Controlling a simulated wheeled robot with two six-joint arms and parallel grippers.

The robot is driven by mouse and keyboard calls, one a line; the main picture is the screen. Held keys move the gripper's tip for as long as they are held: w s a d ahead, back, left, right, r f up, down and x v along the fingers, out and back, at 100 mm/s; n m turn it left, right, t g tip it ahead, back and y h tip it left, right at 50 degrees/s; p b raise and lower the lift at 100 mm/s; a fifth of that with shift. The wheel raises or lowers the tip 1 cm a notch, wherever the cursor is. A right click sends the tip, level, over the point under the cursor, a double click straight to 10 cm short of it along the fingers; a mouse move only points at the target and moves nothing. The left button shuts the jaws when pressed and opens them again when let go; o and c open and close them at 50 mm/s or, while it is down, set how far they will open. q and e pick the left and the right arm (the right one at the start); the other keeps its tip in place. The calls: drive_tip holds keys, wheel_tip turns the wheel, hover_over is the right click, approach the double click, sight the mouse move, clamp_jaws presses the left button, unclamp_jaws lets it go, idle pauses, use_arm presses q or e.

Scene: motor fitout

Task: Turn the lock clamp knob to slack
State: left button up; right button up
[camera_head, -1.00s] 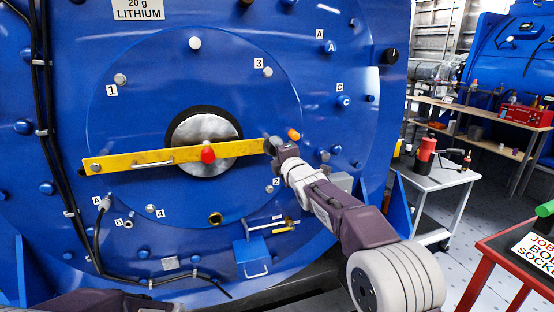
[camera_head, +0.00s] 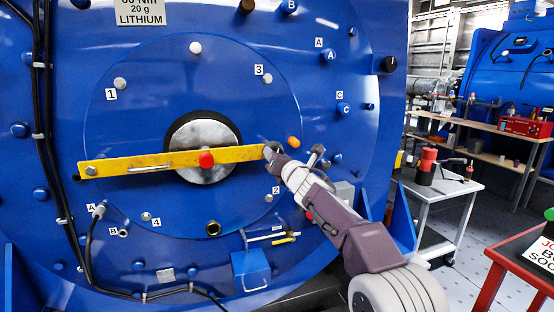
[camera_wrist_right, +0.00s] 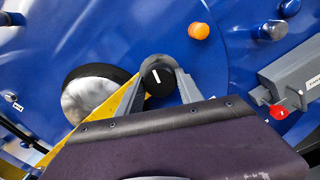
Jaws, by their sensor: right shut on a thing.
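A yellow bar (camera_head: 110,168) lies across the round blue cover, over the steel hub (camera_head: 207,135), with a red knob (camera_head: 206,159) at its middle. My right gripper (camera_head: 275,151) is at the bar's right end. In the right wrist view a black knob (camera_wrist_right: 158,78) with a white line sits between the grey fingers of this gripper (camera_wrist_right: 158,72), which is shut on it. The line stands nearly upright in that view. The head view mostly hides this knob behind the gripper. My left gripper is out of view.
An orange knob (camera_head: 294,142) is close to the right gripper and also shows in the wrist view (camera_wrist_right: 199,30). A grey box (camera_wrist_right: 290,80) with a red knob (camera_wrist_right: 278,112) lies to the right. A blue box (camera_head: 251,270) hangs below.

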drive_tip(key=shift+f+n, duration=0.1)
drive_tip(key=shift+n, duration=1.6)
drive_tip(key=o, duration=1.4)
drive_tip(key=b+v, duration=0.5)
drive_tip(key=v, duration=0.4)
